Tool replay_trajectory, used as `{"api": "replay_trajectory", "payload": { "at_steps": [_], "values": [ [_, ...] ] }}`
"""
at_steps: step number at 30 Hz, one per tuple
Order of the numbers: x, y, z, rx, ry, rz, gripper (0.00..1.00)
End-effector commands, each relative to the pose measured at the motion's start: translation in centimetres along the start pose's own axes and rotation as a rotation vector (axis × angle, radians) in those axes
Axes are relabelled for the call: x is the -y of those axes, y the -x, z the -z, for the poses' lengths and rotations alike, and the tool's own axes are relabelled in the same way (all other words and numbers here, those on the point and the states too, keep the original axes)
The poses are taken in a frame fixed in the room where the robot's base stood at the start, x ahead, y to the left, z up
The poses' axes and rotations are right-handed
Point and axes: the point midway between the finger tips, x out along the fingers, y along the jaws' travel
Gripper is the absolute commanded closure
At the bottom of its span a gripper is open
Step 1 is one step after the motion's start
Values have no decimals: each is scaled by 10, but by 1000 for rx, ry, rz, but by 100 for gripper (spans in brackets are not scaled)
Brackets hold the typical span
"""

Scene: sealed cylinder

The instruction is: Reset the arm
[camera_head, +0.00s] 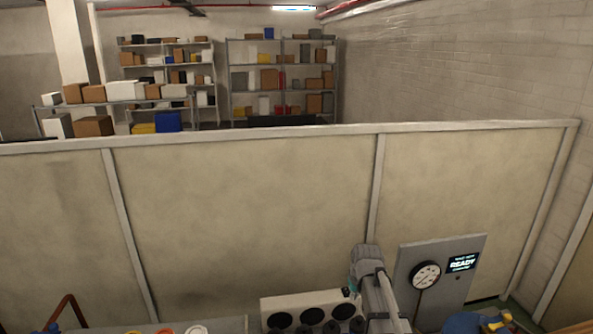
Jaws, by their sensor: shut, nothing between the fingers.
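My grey arm (378,292) rises at the bottom centre-right, with a rounded joint at its top. Its lower part runs out of the picture. My gripper is not visible in this view. A grey panel (440,262) with a round white dial gauge (425,275) stands right of the arm. A small screen (462,263) on the panel reads "READY". A white box (297,299) with several dark round openings stands just left of the arm, partly cut off below.
A beige partition wall (240,220) with a pale top rail crosses behind the work area. Shelves (280,78) with boxes stand beyond it. Orange and white round items (196,330) and a brown bent frame (70,312) show at lower left. A blue object (468,323) lies at lower right.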

Motion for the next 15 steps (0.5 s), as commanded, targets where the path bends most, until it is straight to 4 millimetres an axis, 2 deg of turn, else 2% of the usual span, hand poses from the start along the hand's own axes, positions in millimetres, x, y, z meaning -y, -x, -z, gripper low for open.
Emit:
{"api": "replay_trajectory", "payload": {
  "at_steps": [1, 6, 9, 12, 15],
  "values": [
    [8, -8, -27, 23, -7, 0, 100],
    [28, -19, -92, 111, -45, -7, 100],
    [37, -23, -124, 155, -65, -13, 100],
    [42, -25, -148, 190, -81, -20, 100],
    [46, -26, -162, 212, -92, -26, 100]
  ]
}}
